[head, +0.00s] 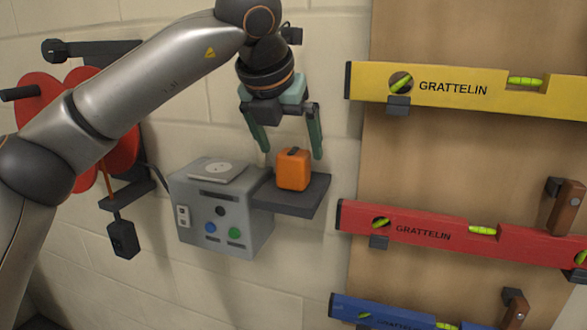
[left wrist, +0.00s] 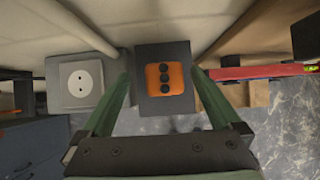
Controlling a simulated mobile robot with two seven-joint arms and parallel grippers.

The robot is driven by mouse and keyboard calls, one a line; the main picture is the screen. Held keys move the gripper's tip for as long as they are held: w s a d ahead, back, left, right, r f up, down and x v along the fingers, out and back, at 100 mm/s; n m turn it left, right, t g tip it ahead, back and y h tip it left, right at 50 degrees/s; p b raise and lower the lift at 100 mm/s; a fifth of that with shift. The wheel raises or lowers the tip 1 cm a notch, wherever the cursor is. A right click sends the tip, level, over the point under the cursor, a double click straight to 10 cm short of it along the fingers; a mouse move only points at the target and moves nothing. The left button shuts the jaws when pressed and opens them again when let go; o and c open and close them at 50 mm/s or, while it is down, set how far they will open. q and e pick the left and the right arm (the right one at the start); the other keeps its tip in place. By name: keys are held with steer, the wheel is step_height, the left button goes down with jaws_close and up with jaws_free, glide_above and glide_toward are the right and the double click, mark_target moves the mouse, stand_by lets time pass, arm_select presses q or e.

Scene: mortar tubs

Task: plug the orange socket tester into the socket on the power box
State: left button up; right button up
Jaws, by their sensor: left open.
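The orange socket tester (head: 293,170) stands on a small dark shelf (head: 290,199) at the right side of the grey power box (head: 215,240). In the left wrist view the tester (left wrist: 165,80) shows its top with dark round spots, on the dark shelf (left wrist: 163,110). The round white socket (head: 218,168) is on top of the box; in the left wrist view the socket (left wrist: 81,83) is left of the tester. My left gripper (head: 291,152) is open, pointing down, its fingers on either side above the tester, apparently not touching it. My right gripper is not in view.
A yellow level (head: 445,88), a red level (head: 455,234) and a blue level (head: 380,313) hang on a wooden board at the right. A red reel (head: 120,160) with a dark bracket is on the wall at the left. A dark hanging block (head: 123,237) is left of the box.

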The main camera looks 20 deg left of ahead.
mark_target(297, 164)
arm_select(q)
steer(key=shift+d+x, duration=0.15)
steer(key=shift+x, duration=1.15)
steer(key=shift+d+x, duration=0.1)
steer(key=shift+x, duration=1.25)
steer(key=shift+s+f, duration=0.1)
steer(key=shift+s, duration=0.1)
steer(key=c, duration=1.4)
